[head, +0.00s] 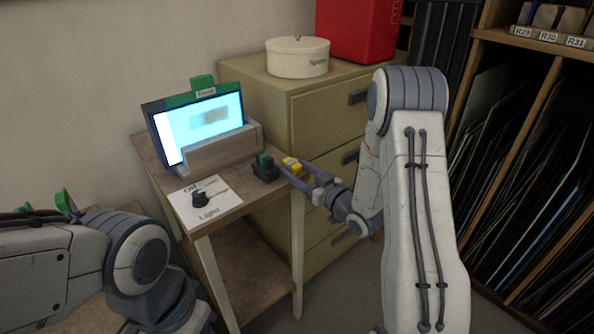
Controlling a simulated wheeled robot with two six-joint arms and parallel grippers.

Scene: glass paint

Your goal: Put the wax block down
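My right gripper (296,172) reaches in from the right over the right edge of the small wooden table (250,205). Its fingers are around a small yellow block with a dark part, which looks like the wax block (292,164); the gripper appears shut on it. The block is close to the right of a dark holder (266,174) with a green piece in it. Whether the block touches the table or the holder cannot be told.
A lit screen (205,120) in a wooden stand is at the table's back. A drawer cabinet (325,120) stands close behind, bearing a round white box (297,60) and a red container (357,30).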

